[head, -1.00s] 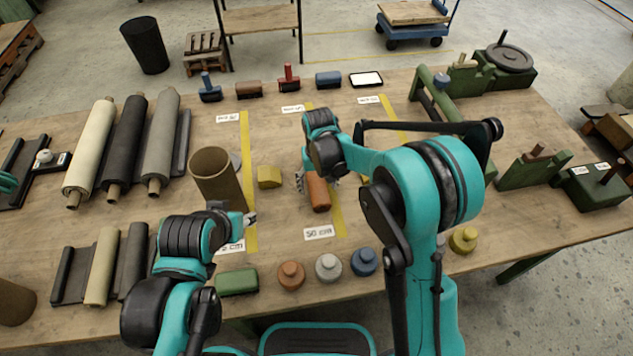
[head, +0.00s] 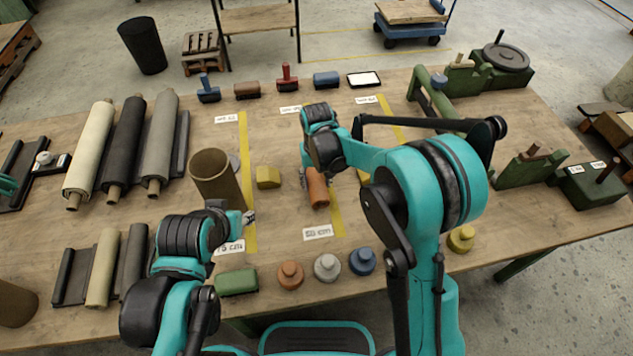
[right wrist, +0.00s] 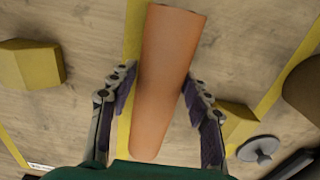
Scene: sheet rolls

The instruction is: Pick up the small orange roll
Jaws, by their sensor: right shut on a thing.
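The small orange roll (head: 317,189) is near the middle of the table, beside a yellow strip. My right gripper (head: 316,178) is on it from above, one finger on each side. In the right wrist view the roll (right wrist: 163,80) runs lengthwise between the fingers of my right gripper (right wrist: 160,78), which is shut on it. I cannot tell whether the roll is clear of the table. My left gripper (head: 249,217) is near the open brown tube, apart from the orange roll; its fingers are too small to read.
A brown tube (head: 215,180) and a yellow block (head: 268,177) stand left of the orange roll. Longer rolls (head: 125,145) lie at the left. Several round weights (head: 327,267) line the front edge. Green fixtures (head: 535,168) stand at the right.

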